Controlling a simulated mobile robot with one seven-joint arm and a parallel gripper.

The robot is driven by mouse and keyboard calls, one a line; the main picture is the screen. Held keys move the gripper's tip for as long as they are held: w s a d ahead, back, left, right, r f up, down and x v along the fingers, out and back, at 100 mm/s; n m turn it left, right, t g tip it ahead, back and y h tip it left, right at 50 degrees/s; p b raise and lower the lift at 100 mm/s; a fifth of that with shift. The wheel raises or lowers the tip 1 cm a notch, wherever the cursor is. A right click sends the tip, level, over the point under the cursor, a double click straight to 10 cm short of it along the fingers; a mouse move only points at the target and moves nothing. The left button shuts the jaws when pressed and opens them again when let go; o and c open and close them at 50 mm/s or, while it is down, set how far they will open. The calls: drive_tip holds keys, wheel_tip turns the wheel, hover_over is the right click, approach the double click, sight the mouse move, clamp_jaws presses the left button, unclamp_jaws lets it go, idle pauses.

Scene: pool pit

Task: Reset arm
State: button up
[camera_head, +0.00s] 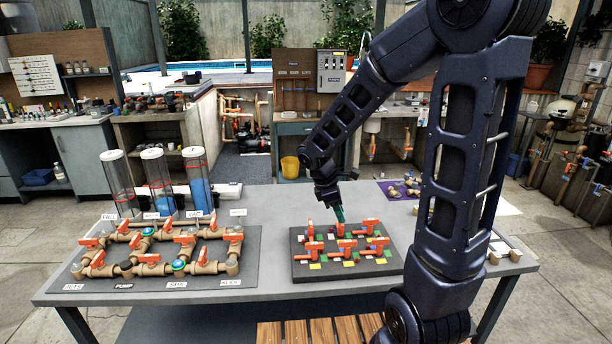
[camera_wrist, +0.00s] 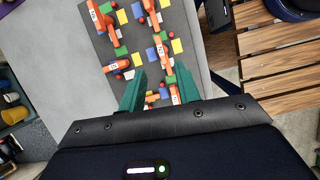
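My arm reaches down from the upper right over the table. My gripper (camera_head: 339,213) is above the dark board (camera_head: 300,267) that bears several orange valve handles (camera_head: 369,225). In the wrist view, the green fingers of my gripper (camera_wrist: 160,90) stand apart, with a clear gap and nothing visibly held between them. An orange handle (camera_wrist: 170,73) shows past the fingertips, close to the right finger. Whether a finger touches it, I cannot tell. Red knobs and coloured tags lie around the handles (camera_wrist: 156,43).
A pipe board (camera_head: 250,262) with orange-handled valves lies on the left of the grey table (camera_head: 262,205). Behind it stand clear cylinders (camera_head: 157,182). A purple mat (camera_head: 386,188) with small parts lies behind my arm. A slatted wooden bench (camera_head: 292,334) is in front.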

drive_tip(key=s+d+r+m+t+y, duration=0.4)
drive_tip(key=s+d+r+m, duration=0.6)
drive_tip(key=r+m, duration=0.5)
drive_tip(key=shift+s+d+m, duration=0.4)
drive_tip(key=shift+s+m, duration=0.5)
drive_tip(key=shift+s, duration=0.25)
